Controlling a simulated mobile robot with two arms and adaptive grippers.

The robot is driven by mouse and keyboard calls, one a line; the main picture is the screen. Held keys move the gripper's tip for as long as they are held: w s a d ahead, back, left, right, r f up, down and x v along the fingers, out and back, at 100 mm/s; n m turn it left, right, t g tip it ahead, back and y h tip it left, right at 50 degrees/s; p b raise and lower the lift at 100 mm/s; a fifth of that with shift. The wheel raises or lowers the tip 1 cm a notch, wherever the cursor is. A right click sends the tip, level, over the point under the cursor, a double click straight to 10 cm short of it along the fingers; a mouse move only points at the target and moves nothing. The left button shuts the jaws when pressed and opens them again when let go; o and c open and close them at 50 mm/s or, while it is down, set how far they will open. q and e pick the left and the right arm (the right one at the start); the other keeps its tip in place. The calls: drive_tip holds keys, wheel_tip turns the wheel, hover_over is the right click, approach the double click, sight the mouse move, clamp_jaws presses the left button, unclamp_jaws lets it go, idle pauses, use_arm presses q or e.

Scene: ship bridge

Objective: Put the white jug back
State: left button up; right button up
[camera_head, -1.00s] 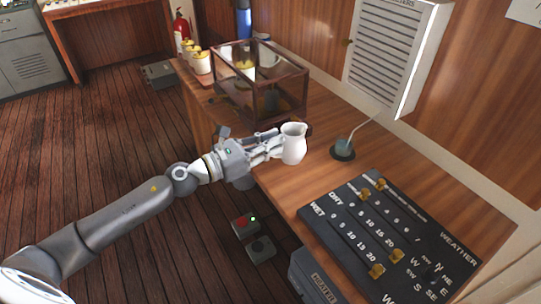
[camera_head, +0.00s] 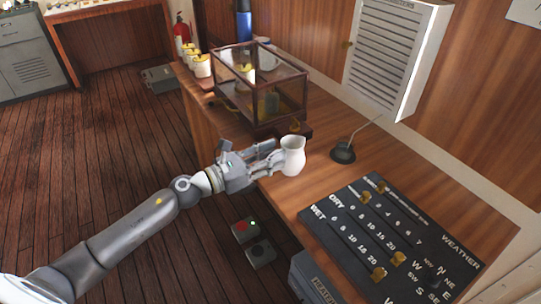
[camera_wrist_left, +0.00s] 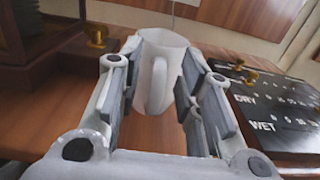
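The white jug (camera_head: 292,157) is upright at the near left edge of the wooden counter (camera_head: 315,185). My right gripper is not in view.
A glass case with a dark wooden frame (camera_head: 257,128) stands behind the jug. A gooseneck microphone (camera_head: 343,152) is to the right. A black weather panel (camera_head: 390,235) covers the near counter.

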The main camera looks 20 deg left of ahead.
use_arm(q)
drive_tip(key=shift+r, duration=0.1)
drive_tip(key=b+v, duration=0.4)
drive_tip(key=v, duration=0.8)
